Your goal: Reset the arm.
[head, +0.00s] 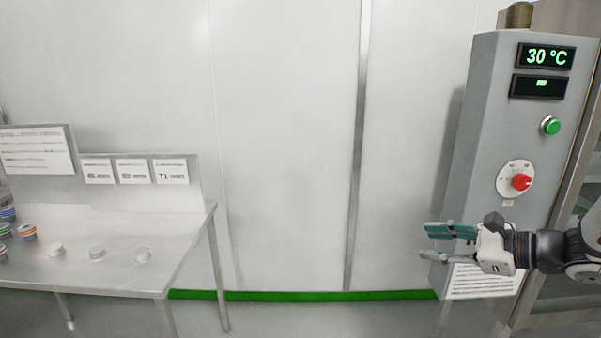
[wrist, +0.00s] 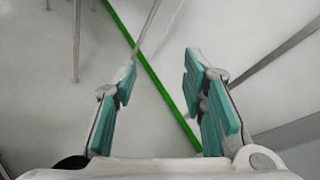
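My gripper (head: 448,244) is at the right of the head view, in front of the lower part of a grey control cabinet. Its teal-padded fingers point left and stand apart with nothing between them. In the wrist view my gripper (wrist: 160,95) also shows open, with the floor and wall behind the gap. My arm comes in from the right edge of the head view.
The cabinet (head: 480,130) has a 30 °C display (head: 546,56), a green button (head: 550,125) and a red knob (head: 521,182). A steel table (head: 120,270) at left bears several small containers. The space between table and cabinet is clear.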

